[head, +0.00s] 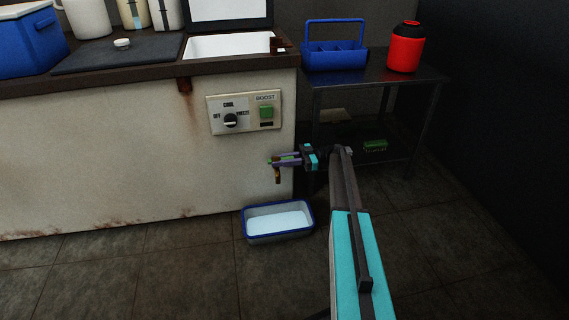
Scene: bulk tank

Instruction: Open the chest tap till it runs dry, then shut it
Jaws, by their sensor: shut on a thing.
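The chest (120,150) is a white, rust-stained cabinet on the left. Its brass tap (277,176) sticks out low on the front near the right corner, spout pointing down. My gripper (284,160) reaches in from the right and is shut on the tap's handle, of which a green bit shows at the fingertips. The fingers hide most of the handle, so its turn is hard to tell. No stream shows clearly below the spout. A blue-rimmed tray (247,223) stands on the floor under the tap, with a pale surface inside; I cannot tell how full it is.
A control panel (245,112) with a knob and a green button is above the tap. A dark side table (385,72) at right holds a blue caddy (335,55) and a red jug (405,48). A blue box (30,42) sits on the chest top.

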